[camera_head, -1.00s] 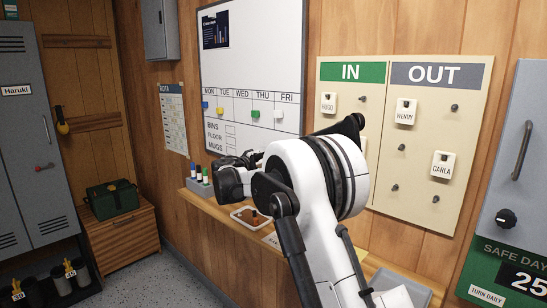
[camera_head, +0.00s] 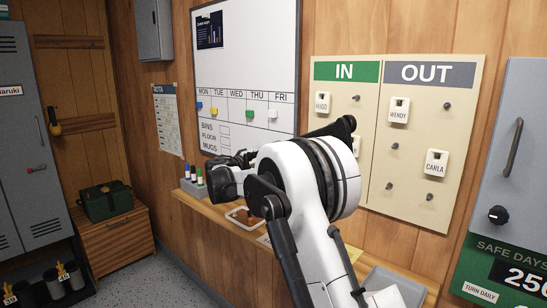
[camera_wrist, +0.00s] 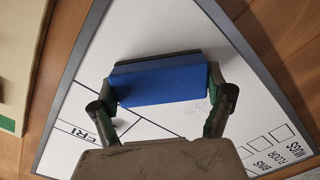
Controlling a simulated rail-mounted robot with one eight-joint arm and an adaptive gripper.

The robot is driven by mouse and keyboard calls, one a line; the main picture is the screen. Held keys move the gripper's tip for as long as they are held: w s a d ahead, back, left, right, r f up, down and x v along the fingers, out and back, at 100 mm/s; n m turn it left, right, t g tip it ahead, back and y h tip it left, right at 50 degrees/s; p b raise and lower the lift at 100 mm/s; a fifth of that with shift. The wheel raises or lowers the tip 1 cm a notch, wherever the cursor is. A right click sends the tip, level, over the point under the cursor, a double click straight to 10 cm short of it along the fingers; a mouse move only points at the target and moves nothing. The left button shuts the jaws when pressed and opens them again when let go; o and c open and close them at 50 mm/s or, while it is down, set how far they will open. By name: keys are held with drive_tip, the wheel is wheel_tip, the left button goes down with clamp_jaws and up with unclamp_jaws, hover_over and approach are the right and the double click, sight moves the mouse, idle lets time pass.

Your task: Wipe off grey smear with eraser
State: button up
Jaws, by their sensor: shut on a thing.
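My gripper (camera_wrist: 163,86) is shut on a blue eraser (camera_wrist: 160,80) with a dark grey strip along one side. The whiteboard (camera_wrist: 130,35) lies behind the eraser in the wrist view; I cannot tell whether they touch. Faint grey marks, likely the smear (camera_wrist: 197,106), show on the board beside the eraser's lower edge and are partly hidden by it and a finger. In the head view my gripper (camera_head: 243,160) is at the lower edge of the whiteboard (camera_head: 262,60), below the weekday row, and the eraser is hidden by my arm.
A wooden ledge (camera_head: 200,200) below the board holds a pen holder (camera_head: 192,187) with markers and a white-rimmed tray (camera_head: 233,211). Coloured magnets sit on the weekday row. The IN/OUT tag board (camera_head: 415,150) hangs to the right of my arm.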

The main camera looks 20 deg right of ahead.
drive_tip(key=w+a+p, duration=0.2)
drive_tip(key=w+a, duration=0.3)
drive_tip(key=w, duration=0.4)
drive_tip(key=shift+w+a, duration=0.3)
drive_tip(key=shift+a, duration=0.1)
idle(0.9)
drive_tip(key=shift+v, duration=2.95)
drive_tip(key=b+v, duration=0.1)
drive_tip(key=v, duration=0.2)
